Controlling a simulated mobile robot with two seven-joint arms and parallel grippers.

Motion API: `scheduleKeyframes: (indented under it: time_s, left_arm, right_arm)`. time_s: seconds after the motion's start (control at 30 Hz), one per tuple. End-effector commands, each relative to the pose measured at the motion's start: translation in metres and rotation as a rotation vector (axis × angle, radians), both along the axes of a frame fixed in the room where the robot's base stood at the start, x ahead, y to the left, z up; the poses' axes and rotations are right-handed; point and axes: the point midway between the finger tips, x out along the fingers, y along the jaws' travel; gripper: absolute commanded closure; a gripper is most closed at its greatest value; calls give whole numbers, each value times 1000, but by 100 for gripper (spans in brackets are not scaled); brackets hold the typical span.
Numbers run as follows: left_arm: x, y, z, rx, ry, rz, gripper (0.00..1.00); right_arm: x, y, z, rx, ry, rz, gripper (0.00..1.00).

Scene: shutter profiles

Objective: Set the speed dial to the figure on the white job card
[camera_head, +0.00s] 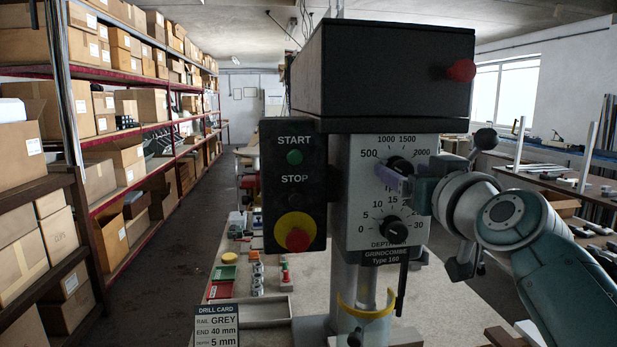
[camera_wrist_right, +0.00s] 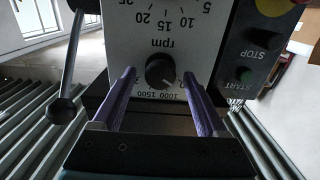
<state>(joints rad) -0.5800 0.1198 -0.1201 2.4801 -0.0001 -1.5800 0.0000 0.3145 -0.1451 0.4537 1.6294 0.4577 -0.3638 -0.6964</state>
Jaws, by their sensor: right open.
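The speed dial (camera_head: 399,164) is the upper black knob on the drill's grey front plate, with 500, 1000, 1500 and 2000 around it. My right gripper (camera_head: 391,180) is in front of it and hides part of it. In the right wrist view the picture is upside down; the dial (camera_wrist_right: 160,72) lies between the two purple fingers of my open right gripper (camera_wrist_right: 160,78), with gaps on both sides. I cannot read its pointer surely.
The black depth knob (camera_head: 393,229) sits just below the speed dial. The START/STOP box (camera_head: 295,185) with a red-and-yellow stop button is left of the plate. A ball-ended lever (camera_wrist_right: 62,108) stands beside my right gripper. Box shelves (camera_head: 130,90) line the left wall.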

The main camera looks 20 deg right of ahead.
Motion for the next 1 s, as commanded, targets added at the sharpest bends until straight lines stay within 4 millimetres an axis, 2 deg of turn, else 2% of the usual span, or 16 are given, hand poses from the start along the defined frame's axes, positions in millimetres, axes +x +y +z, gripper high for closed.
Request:
scheduleKeyframes:
  time_s: [0.3, 0.9, 1.0]
  left_arm:
    - [0, 0, 0, 0, 0, 0, 50]
    - [0, 0, -1, 0, 0, 0, 50]
    - [0, 0, -1, 0, 0, 0, 50]
  right_arm:
    - [2, -1, 0, -1, 0, 0, 27]
    - [1, -1, 0, -1, 0, -1, 94]
    - [1, -1, 0, -1, 0, -1, 100]
